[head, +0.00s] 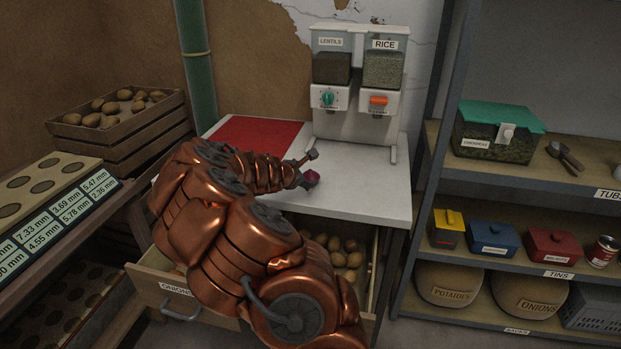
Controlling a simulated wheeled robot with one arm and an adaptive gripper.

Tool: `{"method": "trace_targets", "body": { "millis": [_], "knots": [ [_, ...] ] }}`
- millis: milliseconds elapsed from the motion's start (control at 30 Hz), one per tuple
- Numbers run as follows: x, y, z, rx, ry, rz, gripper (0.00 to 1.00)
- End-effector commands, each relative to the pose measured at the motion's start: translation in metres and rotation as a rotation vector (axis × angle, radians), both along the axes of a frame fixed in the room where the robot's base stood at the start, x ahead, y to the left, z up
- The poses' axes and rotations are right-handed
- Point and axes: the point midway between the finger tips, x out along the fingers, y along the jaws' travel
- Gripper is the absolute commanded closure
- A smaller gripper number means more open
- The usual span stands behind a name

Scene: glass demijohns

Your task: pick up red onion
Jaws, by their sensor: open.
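The red onion (312,177) is a small dark red-purple ball on the white counter (365,185), in front of the dispensers. My gripper (312,166) is at the onion, with one finger seen behind it and to its upper left. The jaws are open. Part of the gripper is hidden by my copper arm, and I cannot tell whether a finger touches the onion.
A lentil and rice dispenser (359,123) stands at the back of the counter, by a red mat (257,136). Below, a drawer (150,278) labelled onions is open, with several brown onions. Shelves (580,186) stand right; a crate (150,125) of brown produce stands left.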

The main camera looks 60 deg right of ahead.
Motion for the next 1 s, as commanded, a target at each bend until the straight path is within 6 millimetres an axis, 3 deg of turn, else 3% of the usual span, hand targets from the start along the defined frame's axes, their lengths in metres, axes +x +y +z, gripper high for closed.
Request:
{"method": "trace_targets", "body": {
  "millis": [400, 767, 1000],
  "knots": [
    [0.003, -0.034, -0.022, 0.001, 0.000, -0.001, 0.34],
    [0.004, -0.037, -0.024, 0.000, -0.001, 0.000, 0.34],
    [0.004, -0.037, -0.024, 0.000, -0.001, 0.000, 0.59]
  ]
}}
